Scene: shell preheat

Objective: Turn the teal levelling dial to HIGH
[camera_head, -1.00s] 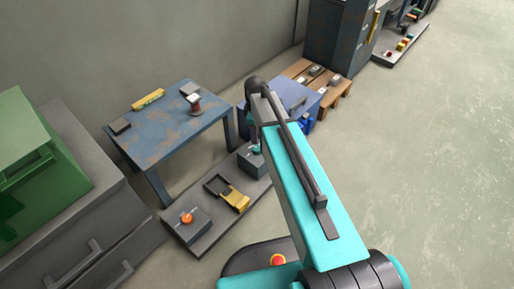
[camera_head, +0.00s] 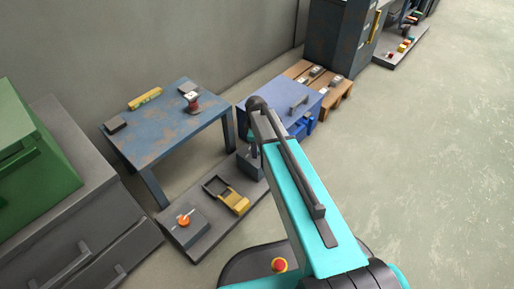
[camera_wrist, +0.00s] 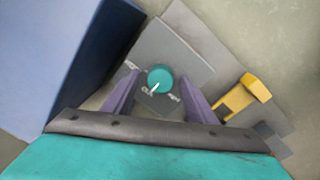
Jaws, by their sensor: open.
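The teal levelling dial (camera_wrist: 160,77) sits on top of a grey box (camera_wrist: 178,52) in the wrist view. Its white pointer aims to the lower left, towards the middle one of several small white labels on the box. The labels are too small to read surely. My gripper (camera_wrist: 160,84) is open, with its two purple fingers on the left and right of the dial. I cannot tell whether they touch it. In the head view the grey box (camera_head: 249,166) stands on the low platform, partly behind my arm, and the dial is not clearly visible.
A yellow latch (camera_head: 234,201) and an orange knob box (camera_head: 183,220) share the dark platform (camera_head: 208,235). A blue cabinet (camera_head: 283,97) stands close beside the dial box. A rusty blue table (camera_head: 165,130) is behind.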

